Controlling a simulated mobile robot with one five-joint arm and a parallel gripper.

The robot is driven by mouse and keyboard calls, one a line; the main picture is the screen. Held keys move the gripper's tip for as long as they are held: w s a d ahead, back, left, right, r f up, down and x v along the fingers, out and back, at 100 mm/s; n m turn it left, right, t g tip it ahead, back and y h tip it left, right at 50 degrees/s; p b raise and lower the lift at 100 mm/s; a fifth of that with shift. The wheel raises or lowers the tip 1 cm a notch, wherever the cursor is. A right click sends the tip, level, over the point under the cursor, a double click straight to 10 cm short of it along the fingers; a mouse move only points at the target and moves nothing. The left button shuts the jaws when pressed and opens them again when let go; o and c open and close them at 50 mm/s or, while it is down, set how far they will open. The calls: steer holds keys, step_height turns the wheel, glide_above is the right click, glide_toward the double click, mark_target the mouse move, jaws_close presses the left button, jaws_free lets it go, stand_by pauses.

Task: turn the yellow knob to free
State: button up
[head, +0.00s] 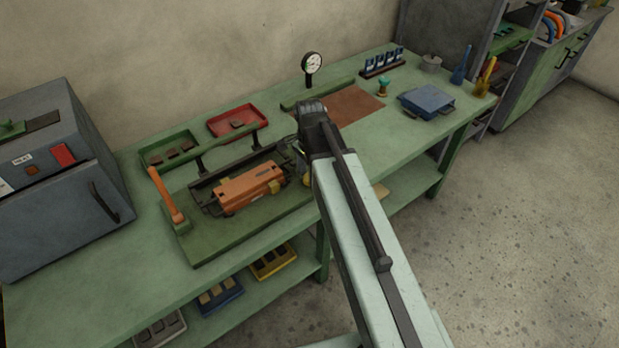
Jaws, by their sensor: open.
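A small yellow part (306,181), which may be the yellow knob, shows at the machine's right end and is partly hidden by my arm. Another small yellow piece (274,186) is on the front of the orange body. My gripper (301,146) is at the right end of the machine, pointing down. It is open, but its fingertips are small and mostly hidden by the wrist. I cannot tell whether it touches the knob.
An orange-handled lever (166,196) rises at the machine's left. A red tray (233,121) and a green tray (168,148) lie behind it. A dial gauge (312,66) stands at the back. A blue box (428,101) is at the right. A grey cabinet (60,190) stands far left.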

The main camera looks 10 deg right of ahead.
jaws_close()
steer(key=shift+n, duration=0.5)
steer(key=n, duration=1.2)
steer(key=shift+n, duration=2.7)
